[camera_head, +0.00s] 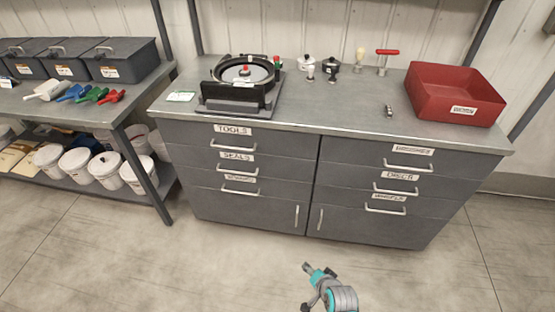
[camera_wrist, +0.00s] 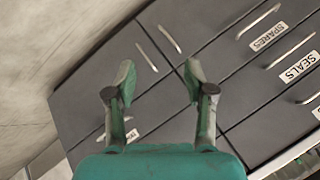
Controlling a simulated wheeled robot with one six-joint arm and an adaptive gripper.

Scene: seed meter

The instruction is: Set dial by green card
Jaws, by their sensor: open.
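A seed meter (camera_head: 240,85) with a black round housing sits on the left part of the grey workbench, with a red-topped knob at its middle and small red and green parts at its right rim. A dial is too small to make out. A small white card with green print (camera_head: 181,96) lies on the bench just left of the meter. My gripper (camera_head: 318,270) is low in front of the cabinet, well away from the bench top. In the wrist view my gripper (camera_wrist: 158,75) is open and empty, its fingers apart before the drawer fronts.
The bench (camera_head: 345,108) has labelled drawers with handles below. A red bin (camera_head: 455,95) stands at its right end. Small fittings, a red-handled tool (camera_head: 384,62) and a small metal piece (camera_head: 389,111) stand between. A left shelf (camera_head: 75,105) holds scoops and dark bins. The floor in front is clear.

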